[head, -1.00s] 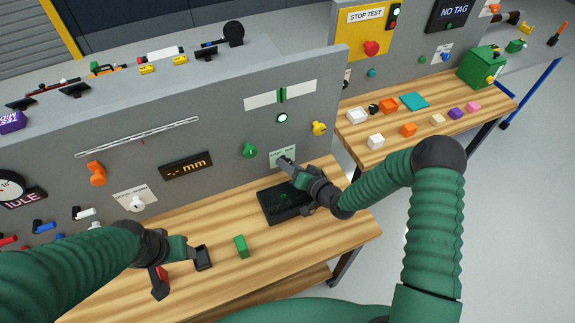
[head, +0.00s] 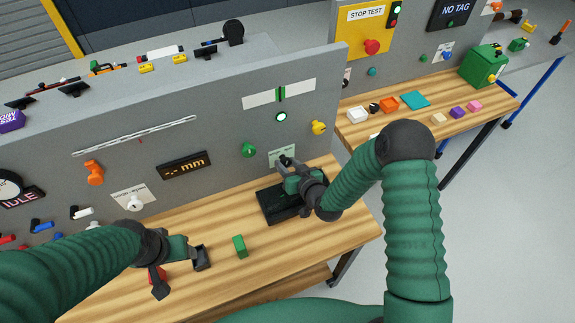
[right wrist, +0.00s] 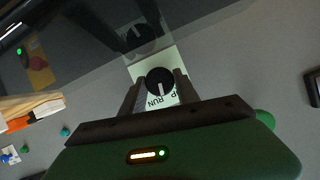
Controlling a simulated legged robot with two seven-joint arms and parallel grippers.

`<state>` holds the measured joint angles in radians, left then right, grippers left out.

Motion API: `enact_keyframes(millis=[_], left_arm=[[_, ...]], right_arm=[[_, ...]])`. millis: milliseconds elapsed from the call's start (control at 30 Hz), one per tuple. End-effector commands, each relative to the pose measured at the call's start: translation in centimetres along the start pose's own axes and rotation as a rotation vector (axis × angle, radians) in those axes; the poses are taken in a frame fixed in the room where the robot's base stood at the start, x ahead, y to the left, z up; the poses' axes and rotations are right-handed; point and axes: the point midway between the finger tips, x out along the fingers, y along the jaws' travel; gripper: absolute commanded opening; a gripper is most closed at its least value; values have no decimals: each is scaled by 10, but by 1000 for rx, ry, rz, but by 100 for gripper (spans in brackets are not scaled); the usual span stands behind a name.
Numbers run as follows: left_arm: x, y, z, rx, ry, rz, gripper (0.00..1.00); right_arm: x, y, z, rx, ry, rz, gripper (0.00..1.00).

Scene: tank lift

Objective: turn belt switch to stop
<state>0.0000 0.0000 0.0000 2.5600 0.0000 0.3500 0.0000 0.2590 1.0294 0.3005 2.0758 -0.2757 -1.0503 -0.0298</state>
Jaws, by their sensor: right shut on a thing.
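The belt switch is a black round knob (right wrist: 159,80) with a white mark, on a pale label (right wrist: 141,68) reading "RUN" and a partly hidden word ending in "P". Its mark points toward the lettering; I cannot tell which word it selects. My right gripper (right wrist: 157,88) is shut on the knob, one finger on each side. My left gripper (head: 180,270) is open above the wooden table, with a red thing by one finger.
A green block (head: 240,246) lies on the wooden table (head: 215,285) between my grippers. A black tray (head: 275,205) sits under my right gripper. The grey panel (head: 225,130) carries a green knob (head: 249,150) and a yellow one (head: 319,128) nearby.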

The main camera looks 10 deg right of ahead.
Motion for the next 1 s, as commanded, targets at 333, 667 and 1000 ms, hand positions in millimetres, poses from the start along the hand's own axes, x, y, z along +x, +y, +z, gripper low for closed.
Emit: enact_keyframes(millis=[333, 667, 1000], left_arm=[[19, 0, 4, 0, 0, 0, 59], [36, 0, 8, 0, 0, 0, 59], [45, 0, 11, 0, 0, 0, 59]], right_arm=[[2, -3, 3, -305, 2, 124, 0], [2, -5, 3, -579, 2, 238, 0], [2, -6, 3, -763, 1, 316, 0]])
